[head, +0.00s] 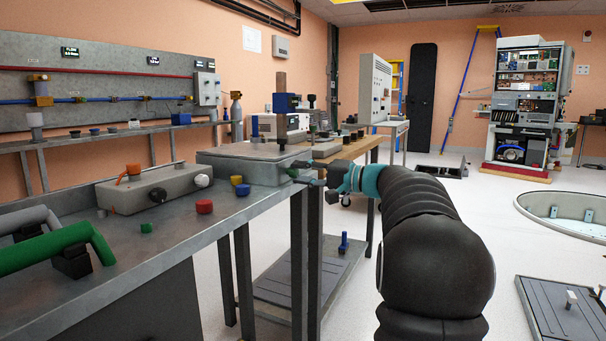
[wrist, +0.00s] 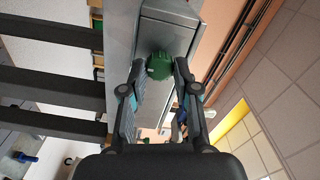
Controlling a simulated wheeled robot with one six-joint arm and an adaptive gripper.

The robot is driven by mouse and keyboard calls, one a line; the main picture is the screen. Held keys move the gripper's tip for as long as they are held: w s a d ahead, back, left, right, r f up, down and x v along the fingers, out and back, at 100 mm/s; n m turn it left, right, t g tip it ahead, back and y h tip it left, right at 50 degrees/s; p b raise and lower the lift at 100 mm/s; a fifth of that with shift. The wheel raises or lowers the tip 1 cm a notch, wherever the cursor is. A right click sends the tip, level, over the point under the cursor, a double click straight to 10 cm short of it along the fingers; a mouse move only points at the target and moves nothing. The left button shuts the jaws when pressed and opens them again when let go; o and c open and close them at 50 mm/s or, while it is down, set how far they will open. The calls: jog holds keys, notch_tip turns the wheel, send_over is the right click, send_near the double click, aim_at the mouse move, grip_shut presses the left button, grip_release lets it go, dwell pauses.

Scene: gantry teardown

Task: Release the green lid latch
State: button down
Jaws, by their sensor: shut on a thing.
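The green lid latch (wrist: 160,66) is a rounded green knob on the front face of a grey box (wrist: 178,30). In the head view the box (head: 232,161) stands at the far end of the grey bench, and only a little green of the latch (head: 292,173) shows beside my fingertips. My gripper (head: 300,173) reaches in from the right. In the wrist view my gripper (wrist: 160,72) has one finger on each side of the latch and is shut on it. The lid looks closed.
The grey bench (head: 165,248) holds a grey block with an orange lever (head: 132,168), red (head: 204,206) and yellow knobs, and green and grey handles. A wooden table with equipment (head: 345,148) stands behind. Open floor lies right, with a round floor opening (head: 570,212).

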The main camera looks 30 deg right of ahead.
dwell(0.4)
jog(key=c, duration=0.9)
grip_release()
jog(key=shift+o, duration=0.2)
jog(key=v, duration=1.2)
